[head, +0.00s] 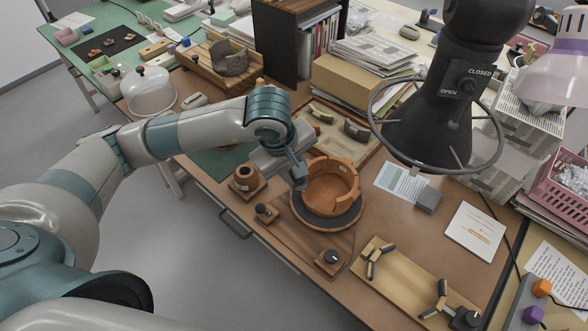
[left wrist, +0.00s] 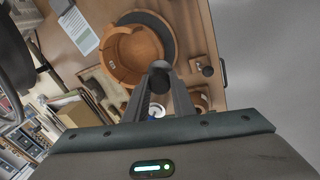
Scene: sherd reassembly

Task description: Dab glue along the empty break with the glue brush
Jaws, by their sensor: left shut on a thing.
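The orange clay pot (head: 325,208) stands on a dark round turntable (head: 333,225), with a gap in its upper wall. It also shows in the left wrist view (left wrist: 127,68). My left gripper (head: 299,180) is at the pot's left side in the head view, over the bench. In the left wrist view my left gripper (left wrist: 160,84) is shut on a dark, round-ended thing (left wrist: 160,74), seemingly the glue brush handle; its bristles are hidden. A small brown glue pot (head: 246,174) on a wooden block is left of the gripper. My right gripper is not in view.
A black fume hood (head: 432,125) with a wire ring hangs at upper right. A tray of sherds (head: 322,125) lies behind the pot. A wooden board with clamps (head: 405,285) lies in front right. A small knob (head: 265,211) stands near the front edge.

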